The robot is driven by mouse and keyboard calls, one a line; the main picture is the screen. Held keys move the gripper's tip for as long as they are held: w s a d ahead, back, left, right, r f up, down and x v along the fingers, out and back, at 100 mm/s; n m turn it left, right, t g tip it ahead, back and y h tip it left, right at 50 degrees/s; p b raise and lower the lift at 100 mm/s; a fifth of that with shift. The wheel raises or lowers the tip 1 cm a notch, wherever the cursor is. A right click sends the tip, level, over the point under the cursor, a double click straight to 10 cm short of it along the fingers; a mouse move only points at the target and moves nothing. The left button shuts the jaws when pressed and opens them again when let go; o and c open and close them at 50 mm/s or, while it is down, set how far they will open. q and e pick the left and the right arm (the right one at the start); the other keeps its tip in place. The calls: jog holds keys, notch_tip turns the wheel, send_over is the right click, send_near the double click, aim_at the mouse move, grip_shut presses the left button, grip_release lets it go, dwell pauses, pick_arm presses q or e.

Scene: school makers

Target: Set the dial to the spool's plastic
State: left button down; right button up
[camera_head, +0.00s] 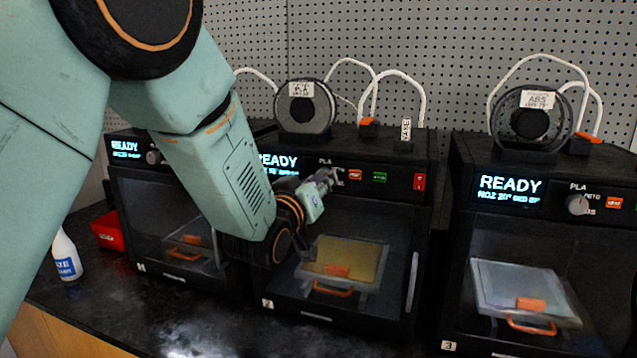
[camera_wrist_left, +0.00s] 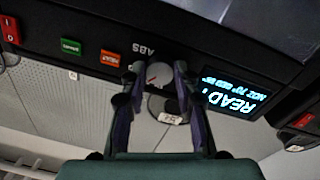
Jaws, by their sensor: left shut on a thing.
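My left gripper (camera_head: 328,182) is at the front panel of the middle printer (camera_head: 425,165), marked 2. In the left wrist view its fingers (camera_wrist_left: 159,82) are closed on either side of a round pale dial (camera_wrist_left: 158,74), with a thin red mark on its face. "ABS" shows upside down beside the dial there; the lower label is partly hidden. In the head view, "PLA" shows above the dial, which the gripper hides. The spool (camera_head: 304,112) on the middle printer has a white tag, too blurred to read surely. My right gripper is not in view.
The right printer (camera_head: 460,190) has its own dial (camera_head: 577,205) and a spool (camera_head: 533,120) tagged ABS. An orange button (camera_wrist_left: 110,59) and a green button (camera_wrist_left: 71,46) sit near the held dial. A white bottle (camera_head: 66,256) and red bin (camera_head: 107,231) stand left.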

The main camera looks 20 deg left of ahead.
pick_arm(q)
jog(key=shift+d+n+y, duration=0.1)
jog(key=shift+n+y, duration=0.2)
jog(key=shift+n, duration=3.4)
jog(key=c, duration=1)
grip_release()
